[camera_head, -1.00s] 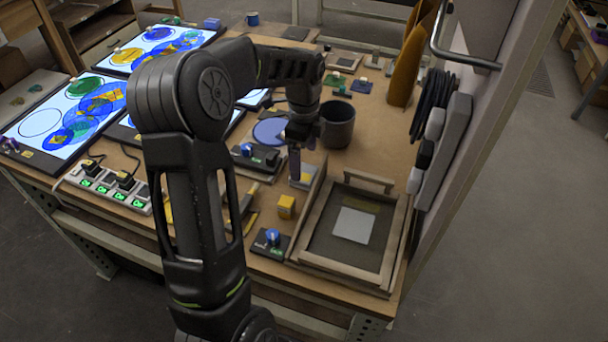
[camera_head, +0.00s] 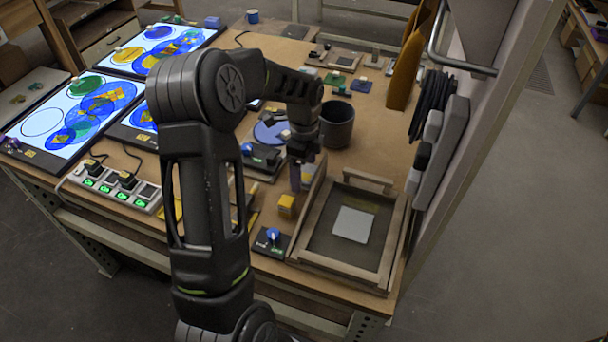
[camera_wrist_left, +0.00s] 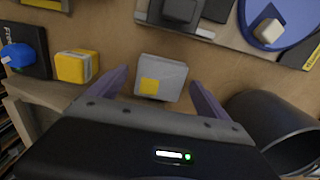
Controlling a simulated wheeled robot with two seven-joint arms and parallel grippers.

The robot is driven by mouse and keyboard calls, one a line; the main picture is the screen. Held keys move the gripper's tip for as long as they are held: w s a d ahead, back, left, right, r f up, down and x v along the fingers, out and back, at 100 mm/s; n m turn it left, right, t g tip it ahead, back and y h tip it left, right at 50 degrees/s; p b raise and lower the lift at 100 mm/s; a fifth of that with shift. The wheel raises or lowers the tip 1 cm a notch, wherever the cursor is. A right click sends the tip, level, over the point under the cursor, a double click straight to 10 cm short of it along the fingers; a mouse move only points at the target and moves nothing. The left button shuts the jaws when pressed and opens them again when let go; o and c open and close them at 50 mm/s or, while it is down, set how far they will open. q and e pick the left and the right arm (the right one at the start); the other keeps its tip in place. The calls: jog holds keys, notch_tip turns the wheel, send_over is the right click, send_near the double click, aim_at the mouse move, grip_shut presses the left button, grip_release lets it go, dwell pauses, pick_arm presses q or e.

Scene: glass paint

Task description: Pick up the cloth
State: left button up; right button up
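A small grey folded-looking square with a yellow patch (camera_wrist_left: 174,80), which may be the cloth, lies on the wooden table. In the left wrist view it sits between and beyond the fingertips of my left gripper (camera_wrist_left: 160,88). The fingers are apart and not touching it. In the head view my left gripper (camera_head: 296,178) points down just left of the framed tray and mostly hides the grey square. A pale flat square (camera_head: 353,224) lies in the tray. My right gripper is not in view.
The wood-framed tray (camera_head: 398,236) stands right of the gripper, a dark pot (camera_head: 337,124) behind it. A yellow block (camera_head: 287,205) and blue-knobbed box (camera_head: 272,240) are nearer the front edge. A power strip (camera_head: 110,190) and lit panels (camera_head: 40,120) lie left.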

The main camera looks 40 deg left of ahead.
aim_at(304, 172)
pick_arm(q)
jog(key=c, duration=1.4)
jog(key=shift+r, duration=0.15)
notch_tip(304, 172, up, 10)
jog(key=shift+f+b, duration=0.1)
jog(key=shift+b, duration=0.8)
jog(key=o, duration=0.7)
jog(key=c, duration=0.5)
jog(key=shift+c, duration=0.2)
